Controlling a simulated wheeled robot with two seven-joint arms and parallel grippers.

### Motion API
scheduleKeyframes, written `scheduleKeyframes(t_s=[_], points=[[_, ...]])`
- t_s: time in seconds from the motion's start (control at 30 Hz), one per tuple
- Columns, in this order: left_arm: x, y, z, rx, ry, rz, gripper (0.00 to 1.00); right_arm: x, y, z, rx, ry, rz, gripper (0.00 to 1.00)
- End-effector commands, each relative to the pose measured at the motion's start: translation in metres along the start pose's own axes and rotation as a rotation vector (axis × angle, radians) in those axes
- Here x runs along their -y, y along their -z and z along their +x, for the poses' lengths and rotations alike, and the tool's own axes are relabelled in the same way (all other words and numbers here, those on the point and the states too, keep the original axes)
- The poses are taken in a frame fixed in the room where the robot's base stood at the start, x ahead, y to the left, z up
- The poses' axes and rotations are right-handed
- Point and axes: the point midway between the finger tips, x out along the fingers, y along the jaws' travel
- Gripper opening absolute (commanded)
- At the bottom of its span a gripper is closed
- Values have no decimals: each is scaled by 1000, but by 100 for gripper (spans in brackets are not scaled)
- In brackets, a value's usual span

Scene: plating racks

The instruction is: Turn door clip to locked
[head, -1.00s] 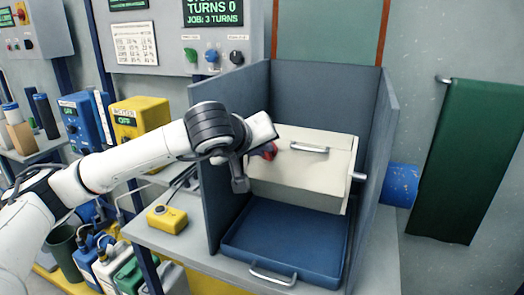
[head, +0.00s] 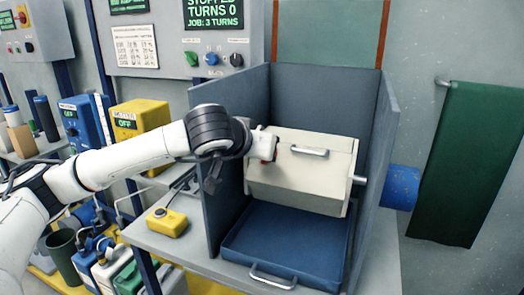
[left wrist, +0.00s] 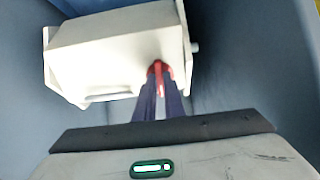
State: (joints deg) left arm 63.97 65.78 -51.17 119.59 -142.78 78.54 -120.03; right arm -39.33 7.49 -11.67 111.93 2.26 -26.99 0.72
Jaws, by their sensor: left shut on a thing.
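The red door clip (left wrist: 160,69) sits on the face of the cream barrel box (head: 300,185). In the left wrist view its red handle stands about upright between my fingers. My left gripper (left wrist: 158,88) is shut on the clip. In the head view my left gripper (head: 266,148) reaches the upper left of the box, and the fingers and clip are mostly hidden behind the wrist. The box also shows in the left wrist view (left wrist: 105,45). My right gripper is in neither view.
Blue-grey panels (head: 235,120) stand left, behind and right of the box. A blue tray (head: 285,225) with a metal handle lies below it. A yellow pendant (head: 167,222) rests on the bench at left. A control panel (head: 200,45) reads stopped, turns 0.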

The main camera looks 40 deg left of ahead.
Motion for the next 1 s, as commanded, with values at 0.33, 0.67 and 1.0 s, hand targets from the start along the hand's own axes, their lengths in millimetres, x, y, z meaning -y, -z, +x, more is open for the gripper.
scheduleKeyframes(t_s=[0.33, 0.67, 1.0], points=[[0, 1, 0, -2, 1, 13, 0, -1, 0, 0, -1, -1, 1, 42], [0, 1, 0, -2, 1, 11, 28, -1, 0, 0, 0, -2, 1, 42], [0, 1, -14, -5, 0, 9, 28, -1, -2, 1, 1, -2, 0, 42]])
